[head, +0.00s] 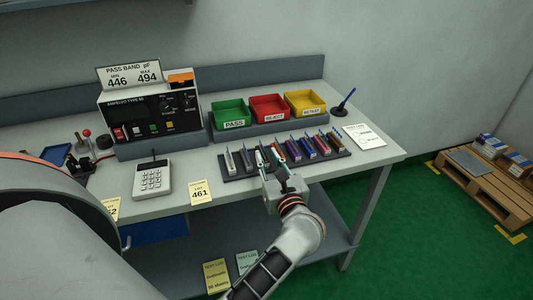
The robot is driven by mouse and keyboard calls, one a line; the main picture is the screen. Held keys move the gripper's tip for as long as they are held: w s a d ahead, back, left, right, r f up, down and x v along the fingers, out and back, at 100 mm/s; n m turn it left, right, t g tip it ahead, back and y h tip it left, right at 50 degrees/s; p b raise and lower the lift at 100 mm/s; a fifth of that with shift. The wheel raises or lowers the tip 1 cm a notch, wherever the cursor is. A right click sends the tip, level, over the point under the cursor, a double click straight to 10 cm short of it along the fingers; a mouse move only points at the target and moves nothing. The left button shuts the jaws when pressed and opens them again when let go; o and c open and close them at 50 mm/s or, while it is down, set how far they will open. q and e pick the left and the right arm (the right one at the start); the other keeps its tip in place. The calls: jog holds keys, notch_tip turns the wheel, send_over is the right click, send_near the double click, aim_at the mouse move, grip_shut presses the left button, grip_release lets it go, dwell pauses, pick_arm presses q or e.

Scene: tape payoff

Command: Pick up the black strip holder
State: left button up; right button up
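A row of narrow strip holders stands upright in a dark rack (240,174) on the bench. Those at the right, such as a purple holder (308,148), show coloured faces, and the left ones look grey or dark. I cannot tell for sure which is the black strip holder; the gripper hides part of the middle of the row.
Green (230,114), red (268,108) and yellow (305,103) bins stand behind the rack. A white keypad device (152,181) and a yellow 461 card (200,192) lie to its left, a white paper (365,136) to its right. A meter (150,112) stands at the back left.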

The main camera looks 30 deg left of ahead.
aim_at(262, 145)
pick_arm(q)
jog(key=p+x, duration=0.1)
jog(key=x, duration=0.4)
jog(key=shift+w+a+f, duration=0.1)
jog(key=shift+w+a, duration=0.2)
grip_shut()
